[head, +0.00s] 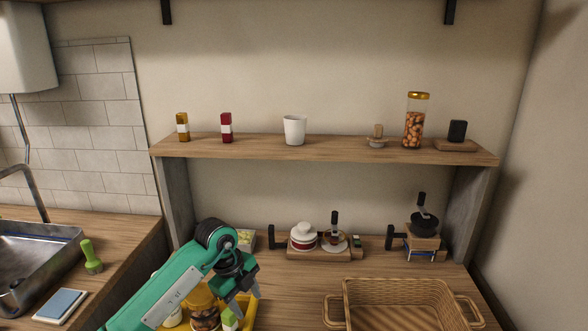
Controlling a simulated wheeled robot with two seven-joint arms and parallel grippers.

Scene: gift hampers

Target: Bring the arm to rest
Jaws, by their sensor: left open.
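My left gripper (243,306) comes in from the lower left on a green arm. It points down over a yellow tray (250,312) near the front of the wooden counter. It is open, and nothing shows held between its fingers. A small green and white item (230,320) is just below and beside the fingers. The arm hides part of the tray and the jars in it. My right gripper does not show.
A wicker basket (400,291) stands at the front right. A wooden shelf (340,149) above the counter holds a white cup (294,130) and a nut jar (415,121). Behind are a lidded pot (304,236) and a grinder (424,226). A sink (38,262) is left.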

